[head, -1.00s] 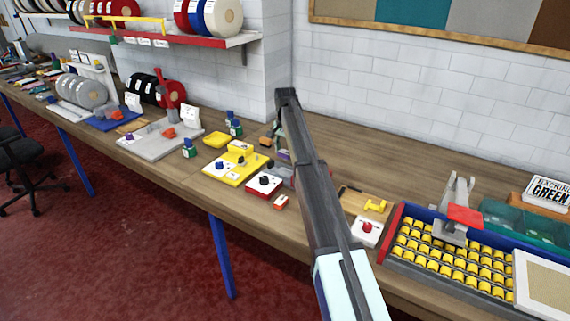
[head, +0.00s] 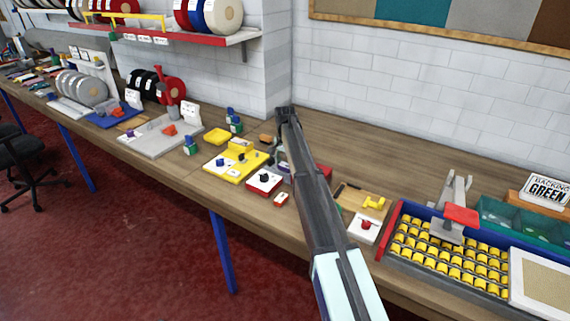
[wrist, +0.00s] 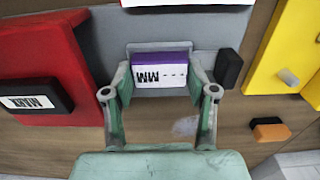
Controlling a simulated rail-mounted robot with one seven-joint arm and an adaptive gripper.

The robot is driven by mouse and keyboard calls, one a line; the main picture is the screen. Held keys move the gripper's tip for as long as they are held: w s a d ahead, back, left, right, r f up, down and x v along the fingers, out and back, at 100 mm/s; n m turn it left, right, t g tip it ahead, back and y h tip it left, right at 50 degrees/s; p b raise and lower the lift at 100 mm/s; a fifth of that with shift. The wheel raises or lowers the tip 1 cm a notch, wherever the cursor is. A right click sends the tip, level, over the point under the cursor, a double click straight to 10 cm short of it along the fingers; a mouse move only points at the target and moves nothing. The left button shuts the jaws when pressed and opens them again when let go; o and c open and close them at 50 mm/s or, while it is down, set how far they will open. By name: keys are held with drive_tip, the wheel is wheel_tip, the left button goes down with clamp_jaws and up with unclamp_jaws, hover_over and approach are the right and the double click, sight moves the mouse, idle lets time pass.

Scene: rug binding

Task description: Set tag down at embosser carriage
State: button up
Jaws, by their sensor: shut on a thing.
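My gripper (wrist: 160,82) is shut on the tag (wrist: 160,72), a small purple block with a white, dark-lettered face, held between its two fingertips in the wrist view. Behind and around the tag is a grey surface (wrist: 205,38), which looks like part of the embosser; I cannot tell which part is the carriage. I also cannot tell whether the tag touches the grey surface. In the head view my arm hides most of the gripper, tag and embosser.
A red body with a black label plate (wrist: 38,101) lies left of the gripper in the wrist view, and a yellow fixture (wrist: 280,60) lies right. A black block (wrist: 229,69) stands close to the right finger. An orange-and-black piece (wrist: 270,130) lies on the wooden bench.

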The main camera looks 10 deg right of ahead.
sight(285, 165)
drive_tip(key=shift+f, duration=0.15)
drive_tip(key=o, duration=0.9)
wheel_tip(285, 165, up, 12)
drive_tip(key=b, duration=0.3)
drive_tip(key=shift+r, duration=0.2)
